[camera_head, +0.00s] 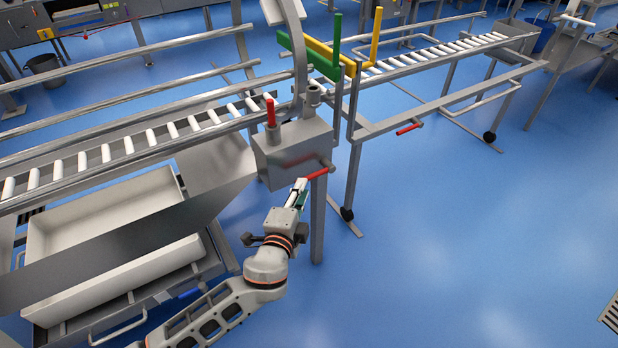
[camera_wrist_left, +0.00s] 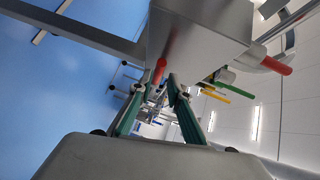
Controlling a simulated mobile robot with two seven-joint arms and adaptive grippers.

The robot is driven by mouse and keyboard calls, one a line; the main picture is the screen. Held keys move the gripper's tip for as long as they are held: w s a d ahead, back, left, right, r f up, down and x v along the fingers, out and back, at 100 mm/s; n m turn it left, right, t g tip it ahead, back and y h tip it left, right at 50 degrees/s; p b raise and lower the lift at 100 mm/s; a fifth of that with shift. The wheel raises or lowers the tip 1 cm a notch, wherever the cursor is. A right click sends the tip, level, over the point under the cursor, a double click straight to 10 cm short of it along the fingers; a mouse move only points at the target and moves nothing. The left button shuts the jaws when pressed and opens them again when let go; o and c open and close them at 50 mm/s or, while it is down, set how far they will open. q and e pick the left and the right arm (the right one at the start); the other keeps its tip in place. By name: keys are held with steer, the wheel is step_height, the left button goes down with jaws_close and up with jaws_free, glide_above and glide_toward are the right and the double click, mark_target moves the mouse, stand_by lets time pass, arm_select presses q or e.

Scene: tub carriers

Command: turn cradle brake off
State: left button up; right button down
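A grey metal box (camera_head: 290,150) stands on a post at the end of the roller conveyor. A red lever (camera_head: 317,174) sticks out low on its front; it also shows in the left wrist view (camera_wrist_left: 158,70). A second red handle (camera_head: 270,112) stands upright on top of the box. Neither bears a readable label, so I cannot tell which is the cradle brake. My left gripper (camera_head: 299,189) is just below the low lever. In the left wrist view its green-padded fingers (camera_wrist_left: 156,84) are apart, with the lever at or just beyond the tips. My right gripper is not in view.
Another red lever (camera_head: 408,129) sits on the right-hand conveyor frame (camera_head: 440,107). Green (camera_head: 312,56) and yellow (camera_head: 376,38) bars stand above the gap between conveyors. A pale tub (camera_head: 105,215) lies below the left rollers.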

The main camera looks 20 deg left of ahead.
mark_target(307, 177)
arm_select(q)
steer(key=w, duration=0.3)
steer(key=w+f+b, duration=0.1)
steer(key=w, duration=0.1)
steer(key=shift+w+a, duration=0.3)
steer(key=shift+w, duration=0.05)
jaws_close()
